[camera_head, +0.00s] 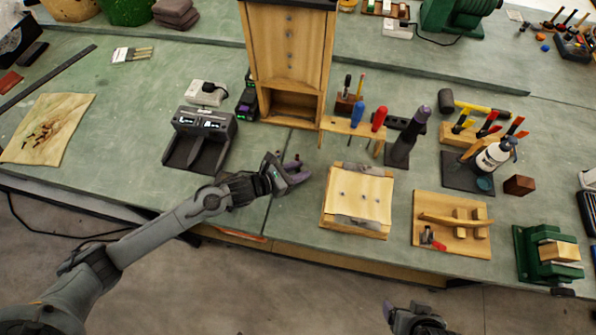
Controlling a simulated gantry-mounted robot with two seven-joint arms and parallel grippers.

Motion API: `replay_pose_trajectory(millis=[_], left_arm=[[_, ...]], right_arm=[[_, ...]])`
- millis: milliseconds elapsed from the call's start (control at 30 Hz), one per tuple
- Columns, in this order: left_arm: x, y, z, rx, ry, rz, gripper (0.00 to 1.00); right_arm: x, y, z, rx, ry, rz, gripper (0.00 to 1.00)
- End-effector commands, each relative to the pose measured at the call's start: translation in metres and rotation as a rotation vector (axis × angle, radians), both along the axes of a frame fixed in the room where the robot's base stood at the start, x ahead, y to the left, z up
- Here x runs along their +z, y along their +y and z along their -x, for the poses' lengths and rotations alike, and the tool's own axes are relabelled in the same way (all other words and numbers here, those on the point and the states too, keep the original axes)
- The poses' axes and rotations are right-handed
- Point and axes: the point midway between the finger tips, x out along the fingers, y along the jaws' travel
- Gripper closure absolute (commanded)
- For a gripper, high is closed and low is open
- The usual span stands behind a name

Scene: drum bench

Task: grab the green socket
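I cannot make out for certain which thing is the green socket; no clearly socket-shaped green object shows. A small black device with green parts (247,98) stands left of the wooden cabinet, and a small teal round item (485,184) lies by the white bottle. My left gripper (299,172) is over the bench, between the grey charger and the clamped wooden board. Its fingers are apart and nothing shows between them. My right gripper (402,312) is only partly in view at the bottom edge, in front of the bench; its fingers are not clear.
The grey charger (200,136) is left of my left gripper, the clamped wooden board (358,198) right of it. The tall wooden cabinet (288,50) and a screwdriver rack (350,127) stand behind. A green vise (535,256) is far right.

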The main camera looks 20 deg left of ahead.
Motion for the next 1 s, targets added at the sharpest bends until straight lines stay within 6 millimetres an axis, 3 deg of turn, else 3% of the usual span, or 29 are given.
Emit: replay_pose_trajectory(millis=[167,367,767,1000], left_arm=[[0.000,0.000,0.000,0.000,0.000,0.000,0.69],[0.000,0.000,0.000,0.000,0.001,-0.001,1.00],[0.003,0.000,0.000,0.000,0.000,0.000,1.00],[0.022,0.000,0.000,-0.002,-0.002,-0.001,1.00]], right_arm=[[0.000,0.001,0.000,-0.001,0.000,-0.002,0.21],[0.000,0.001,0.000,-0.001,0.000,-0.002,0.21],[0.000,-0.001,0.000,0.003,0.000,0.004,0.21],[0.002,-0.002,0.000,0.005,0.001,0.007,0.21]])
